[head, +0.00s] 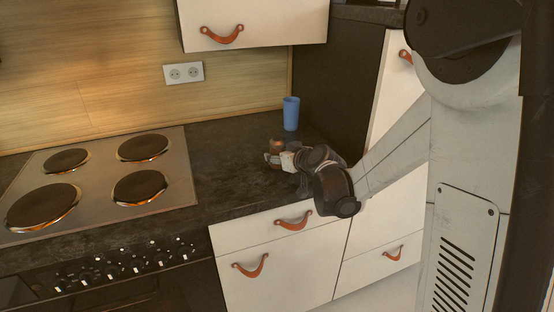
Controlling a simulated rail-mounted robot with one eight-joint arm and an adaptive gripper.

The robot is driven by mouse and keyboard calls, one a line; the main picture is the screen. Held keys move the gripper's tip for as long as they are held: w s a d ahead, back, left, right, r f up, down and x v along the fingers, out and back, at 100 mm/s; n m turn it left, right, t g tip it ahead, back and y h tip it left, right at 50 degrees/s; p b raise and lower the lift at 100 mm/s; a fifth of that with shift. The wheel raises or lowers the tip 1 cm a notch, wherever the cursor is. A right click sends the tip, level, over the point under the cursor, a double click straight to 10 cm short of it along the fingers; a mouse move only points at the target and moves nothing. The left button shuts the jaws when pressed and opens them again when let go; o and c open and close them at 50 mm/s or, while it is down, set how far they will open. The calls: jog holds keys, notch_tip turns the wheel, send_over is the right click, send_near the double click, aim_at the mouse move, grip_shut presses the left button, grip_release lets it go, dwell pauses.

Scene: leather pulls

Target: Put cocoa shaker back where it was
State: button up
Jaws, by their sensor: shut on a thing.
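The cocoa shaker (277,146) looks like a small brown, copper-toned container over the dark countertop, right of the stove. My gripper (274,157) is shut on it, reaching in from the right. The gripper and wrist hide part of the shaker. I cannot tell whether its base touches the counter.
A blue cup (291,113) stands on the countertop (225,150) behind my gripper. A stove (100,180) with several burners lies to the left. A white wall cabinet (270,22) hangs above, and drawers (270,230) with leather pulls are below. Counter between stove and gripper is clear.

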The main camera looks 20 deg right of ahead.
jog(key=shift+f, duration=0.35)
jog(key=shift+f, duration=0.2)
jog(key=o, duration=1.2)
jog(key=shift+r, duration=0.15)
